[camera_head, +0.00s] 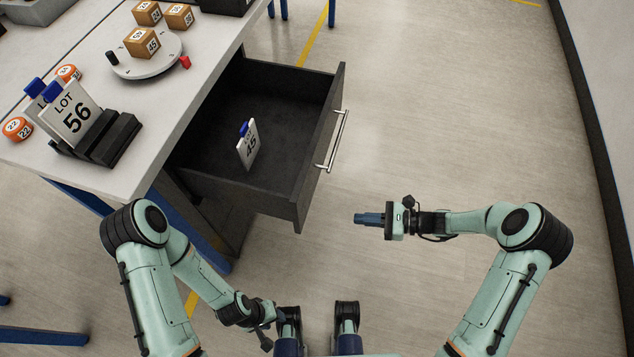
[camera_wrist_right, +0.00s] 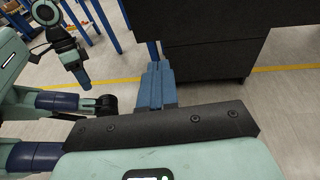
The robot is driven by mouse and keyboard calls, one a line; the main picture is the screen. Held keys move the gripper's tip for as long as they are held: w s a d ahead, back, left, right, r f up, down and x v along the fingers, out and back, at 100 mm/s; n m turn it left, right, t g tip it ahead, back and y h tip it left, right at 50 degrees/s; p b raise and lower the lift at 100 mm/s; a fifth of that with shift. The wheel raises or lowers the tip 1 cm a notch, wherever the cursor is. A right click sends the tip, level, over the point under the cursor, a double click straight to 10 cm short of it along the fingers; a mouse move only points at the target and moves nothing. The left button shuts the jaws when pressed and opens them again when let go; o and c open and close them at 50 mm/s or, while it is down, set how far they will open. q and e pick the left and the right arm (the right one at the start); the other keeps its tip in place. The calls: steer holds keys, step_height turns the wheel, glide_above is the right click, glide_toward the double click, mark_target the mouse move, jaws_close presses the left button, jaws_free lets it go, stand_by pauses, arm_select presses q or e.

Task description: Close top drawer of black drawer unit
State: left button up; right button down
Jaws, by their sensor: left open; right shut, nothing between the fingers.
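The black drawer unit (camera_head: 222,215) stands under the white table. Its top drawer (camera_head: 318,150) is pulled far out to the right, with a silver bar handle (camera_head: 338,140) on its front. A white tag marked 45 (camera_head: 249,146) with a blue clip stands inside it. My right gripper (camera_head: 357,218) is shut and empty, pointing left, right of and apart from the drawer front. In the right wrist view its blue fingers (camera_wrist_right: 156,85) show below the dark drawer (camera_wrist_right: 225,15). My left gripper (camera_head: 268,338) is open, low in the head view, away from the drawer.
The white table (camera_head: 185,118) holds a LOT 56 card (camera_head: 76,117) in a black stand, a round turntable (camera_head: 150,65) with boxes, and orange discs (camera_head: 17,128). The floor (camera_head: 450,110) right of the drawer is clear. A dark-edged wall runs along the far right.

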steer(key=w+d+r+m+t+y, duration=0.1)
steer(key=w+d+r+t+y, duration=0.15)
steer(key=w+r, duration=0.25)
steer(key=b, duration=0.1)
glide_toward(312, 181)
steer(key=shift+h, duration=0.35)
steer(key=x, duration=0.6)
steer(key=shift+w+a+r, duration=0.15)
steer(key=shift+w+a, duration=0.1)
steer(key=shift+a, duration=0.1)
steer(key=shift+a, duration=0.1)
